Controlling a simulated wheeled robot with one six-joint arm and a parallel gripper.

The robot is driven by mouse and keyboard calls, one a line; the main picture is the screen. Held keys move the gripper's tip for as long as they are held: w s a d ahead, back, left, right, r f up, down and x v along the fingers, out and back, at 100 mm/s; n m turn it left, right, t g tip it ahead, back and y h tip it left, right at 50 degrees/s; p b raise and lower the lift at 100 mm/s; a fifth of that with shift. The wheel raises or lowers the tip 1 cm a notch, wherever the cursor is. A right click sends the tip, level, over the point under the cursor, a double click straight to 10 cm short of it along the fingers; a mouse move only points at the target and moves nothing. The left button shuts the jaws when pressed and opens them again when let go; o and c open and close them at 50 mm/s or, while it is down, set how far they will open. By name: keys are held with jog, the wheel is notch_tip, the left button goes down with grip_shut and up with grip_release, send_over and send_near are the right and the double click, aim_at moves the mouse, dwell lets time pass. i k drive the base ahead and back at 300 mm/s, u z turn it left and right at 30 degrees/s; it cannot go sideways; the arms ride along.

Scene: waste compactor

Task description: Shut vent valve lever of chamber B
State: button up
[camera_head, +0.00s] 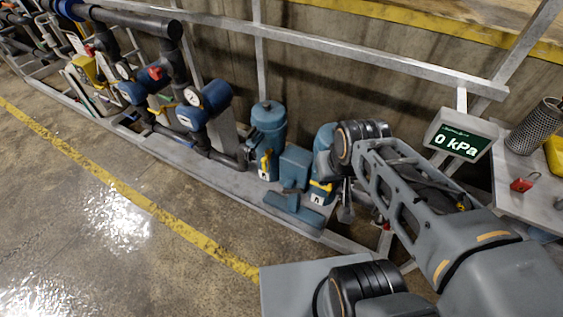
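Two teal chambers stand on the grey skid. The left chamber (268,128) has a yellow lever (265,162) low on its front, with a white tag below it that is too small to read surely. The right chamber (323,140) is partly hidden behind my arm. It has another yellow lever (321,187) above a white tag that looks like an A. My gripper (345,213) points down just right of this right lever, apart from the left chamber. Its fingers are small and dark, and I cannot tell whether they are open.
A teal block with a flat foot (294,205) sits between the chambers. A display (459,141) reads 0 kPa. A red padlock (525,183) and a mesh cylinder (535,127) are on the right bench. Grey rails run behind. The floor at left is clear.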

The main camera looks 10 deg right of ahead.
aim_at(264, 160)
jog(key=z, duration=0.2)
jog(key=i, duration=0.45)
jog(key=u, duration=2.6)
